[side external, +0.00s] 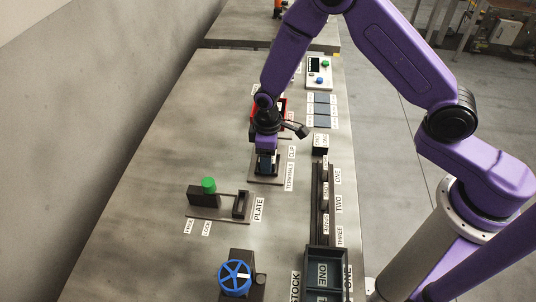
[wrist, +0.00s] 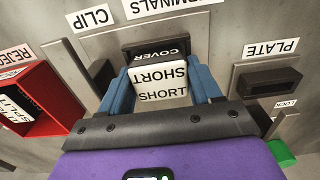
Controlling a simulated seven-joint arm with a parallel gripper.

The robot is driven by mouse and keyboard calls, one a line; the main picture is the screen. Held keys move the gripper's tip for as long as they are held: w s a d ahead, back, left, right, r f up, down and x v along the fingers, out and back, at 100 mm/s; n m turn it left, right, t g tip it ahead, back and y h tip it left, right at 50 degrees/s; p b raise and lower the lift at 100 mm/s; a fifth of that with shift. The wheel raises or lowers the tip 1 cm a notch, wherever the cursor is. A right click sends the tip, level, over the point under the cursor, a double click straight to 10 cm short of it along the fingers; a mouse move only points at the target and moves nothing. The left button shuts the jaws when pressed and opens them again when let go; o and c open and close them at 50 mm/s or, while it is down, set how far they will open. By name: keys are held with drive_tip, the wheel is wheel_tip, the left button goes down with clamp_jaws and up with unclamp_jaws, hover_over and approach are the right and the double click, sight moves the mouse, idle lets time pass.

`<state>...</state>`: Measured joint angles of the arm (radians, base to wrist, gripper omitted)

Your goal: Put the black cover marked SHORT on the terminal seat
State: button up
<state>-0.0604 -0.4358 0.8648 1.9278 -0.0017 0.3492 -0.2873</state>
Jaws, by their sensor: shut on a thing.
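My gripper (wrist: 160,80) is shut, its blue fingers on both sides of the cover marked SHORT (wrist: 158,86). The cover shows white SHORT labels toward the wrist camera. A black part lettered COVER (wrist: 156,48) lies just beyond it; I cannot tell whether it belongs to the cover or to the seat. In the side view my gripper (side external: 267,164) points down over the TERMINALS plate (side external: 266,181), near its CLIP label. The terminal seat is hidden under the fingers and cover, and I cannot tell whether the cover touches it.
A red REJECT bin (wrist: 36,100) stands left in the wrist view. The PLATE fixture (wrist: 270,80) is at right, with a green knob (side external: 208,185). A dark rail (side external: 320,205), STOCK tray (side external: 325,258) and blue handwheel (side external: 235,278) stand nearer. The bench's left side is bare.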

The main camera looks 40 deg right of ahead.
drive_tip(key=shift+s+f, duration=0.15)
drive_tip(key=shift+f, duration=0.35)
drive_tip(key=o, duration=1.1)
drive_tip(key=shift+o, duration=0.3)
drive_tip(key=shift+r, duration=0.55)
wheel_tip(320, 180, up, 11)
drive_tip(key=s+d+r+n, duration=0.1)
drive_tip(key=s+d+r, duration=0.2)
drive_tip(key=s, duration=0.6)
drive_tip(key=s+d+r+n, duration=0.1)
drive_tip(key=s+d+r, duration=0.3)
drive_tip(key=s, duration=0.5)
drive_tip(key=s+d+r+n, duration=0.1)
drive_tip(key=s+d+r, duration=0.3)
drive_tip(key=s, duration=0.6)
drive_tip(key=shift+d+r+n, duration=0.15)
drive_tip(key=shift+d+n, duration=0.15)
drive_tip(key=shift+d, duration=0.4)
